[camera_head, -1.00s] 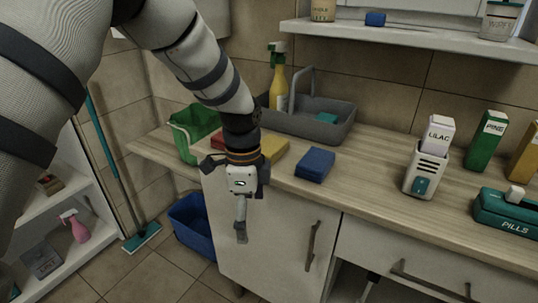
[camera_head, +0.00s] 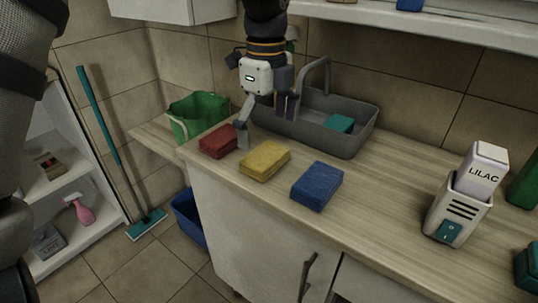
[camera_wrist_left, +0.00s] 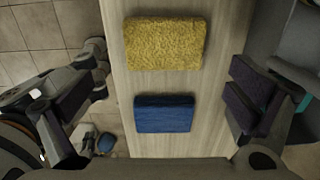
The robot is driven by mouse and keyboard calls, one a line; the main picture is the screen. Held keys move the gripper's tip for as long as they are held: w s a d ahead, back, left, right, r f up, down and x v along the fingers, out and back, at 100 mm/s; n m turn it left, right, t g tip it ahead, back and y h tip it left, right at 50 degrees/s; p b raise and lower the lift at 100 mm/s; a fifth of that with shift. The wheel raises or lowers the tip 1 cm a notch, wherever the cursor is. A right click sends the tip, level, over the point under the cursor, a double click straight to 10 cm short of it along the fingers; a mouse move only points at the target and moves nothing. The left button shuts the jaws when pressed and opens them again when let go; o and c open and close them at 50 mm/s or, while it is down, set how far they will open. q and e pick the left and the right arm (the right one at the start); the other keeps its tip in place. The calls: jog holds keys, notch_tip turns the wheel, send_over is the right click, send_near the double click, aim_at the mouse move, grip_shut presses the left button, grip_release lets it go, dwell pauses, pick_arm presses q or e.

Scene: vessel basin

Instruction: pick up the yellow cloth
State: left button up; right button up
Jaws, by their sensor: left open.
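The yellow cloth (camera_head: 265,160) is a folded, textured block lying flat on the wooden counter between a red cloth and a blue cloth. It also shows at the top middle of the left wrist view (camera_wrist_left: 165,43). My left gripper (camera_head: 268,120) is open and empty, pointing down above the counter, behind and above the yellow cloth in the head view. In the left wrist view its fingers (camera_wrist_left: 165,105) stand wide apart at the left and right, with the yellow and blue cloths lying between them in the picture. My right gripper is not in view.
The red cloth (camera_head: 218,141) lies to the left and the blue cloth (camera_head: 317,186) to the right. A grey basin (camera_head: 350,143) with a tap stands behind. A green bucket (camera_head: 198,112) is at the left, a LILAC box (camera_head: 482,170) in a white holder at the right.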

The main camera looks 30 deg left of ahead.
aim_at(266, 154)
pick_arm(q)
jog(key=f, duration=0.6)
jog(key=shift+w+a+f, duration=0.3)
jog(key=shift+a+f, duration=0.05)
jog(key=shift+f, duration=0.05)
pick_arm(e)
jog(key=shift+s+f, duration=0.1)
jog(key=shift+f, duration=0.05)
pick_arm(q)
jog(key=shift+c, duration=0.6)
jog(key=c, duration=0.8)
jog(key=shift+o, duration=0.2)
jog(key=shift+r, duration=0.15)
